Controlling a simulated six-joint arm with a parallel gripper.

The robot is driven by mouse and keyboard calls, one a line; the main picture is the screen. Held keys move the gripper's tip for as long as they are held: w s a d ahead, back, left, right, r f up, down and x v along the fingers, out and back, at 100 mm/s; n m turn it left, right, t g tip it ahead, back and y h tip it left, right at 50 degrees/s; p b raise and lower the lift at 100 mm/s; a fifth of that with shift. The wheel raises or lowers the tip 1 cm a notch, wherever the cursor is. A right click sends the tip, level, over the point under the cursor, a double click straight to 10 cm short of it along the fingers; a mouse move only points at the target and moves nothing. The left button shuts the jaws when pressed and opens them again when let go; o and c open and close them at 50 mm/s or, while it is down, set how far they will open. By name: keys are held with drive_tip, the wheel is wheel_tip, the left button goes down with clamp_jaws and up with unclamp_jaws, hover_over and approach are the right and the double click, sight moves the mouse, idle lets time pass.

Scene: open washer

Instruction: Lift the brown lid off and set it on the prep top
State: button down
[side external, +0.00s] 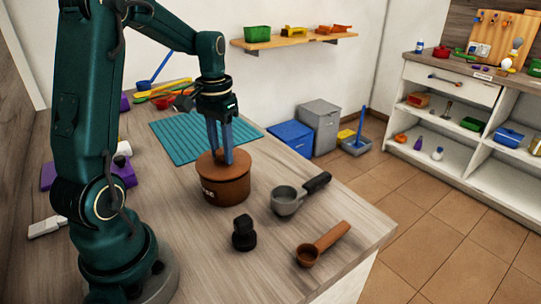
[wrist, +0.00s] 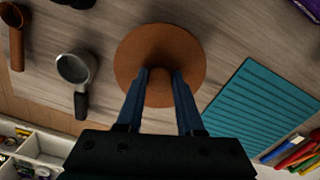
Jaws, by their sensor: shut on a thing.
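The brown lid (wrist: 160,42) is a round disc with a knob in its middle. In the side external view the lid (side external: 215,160) rests on, or lies very close over, a brown canister (side external: 226,190) with pale lettering on its front. My gripper (side external: 227,160) points down from above, and its blue fingers are shut on the lid's knob. In the wrist view the gripper (wrist: 160,76) has a finger on each side of the knob. The lid hides the canister in the wrist view. The wooden prep top (side external: 175,225) lies underneath.
A teal ribbed mat (side external: 190,135) lies behind the canister. A grey pan with a black handle (side external: 287,200), a brown scoop (side external: 310,255) and a black object (side external: 243,236) stand to the right and in front. Bare wood shows left of the canister (side external: 165,200).

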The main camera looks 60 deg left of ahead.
drive_tip(key=r, duration=0.2)
drive_tip(key=s+r, duration=0.1)
drive_tip(key=r, duration=0.1)
drive_tip(key=shift+s+a, duration=0.1)
drive_tip(key=shift+a, duration=0.3)
drive_tip(key=s+a+r, duration=0.5)
drive_tip(key=s+r, duration=0.3)
drive_tip(key=r, duration=0.1)
drive_tip(key=shift+s, duration=0.4)
drive_tip(key=shift+a, duration=0.1)
drive_tip(key=m, duration=0.4)
hover_over(216, 161)
drive_tip(key=s+d, duration=0.2)
drive_tip(key=d, duration=0.1)
drive_tip(key=f, duration=0.2)
drive_tip(key=w+d+f, duration=0.2)
drive_tip(key=w+d, duration=0.1)
drive_tip(key=d, duration=0.7)
drive_tip(key=shift+w+d+f, duration=0.35)
drive_tip(key=shift+w, duration=0.05)
drive_tip(key=shift+w, duration=0.1)
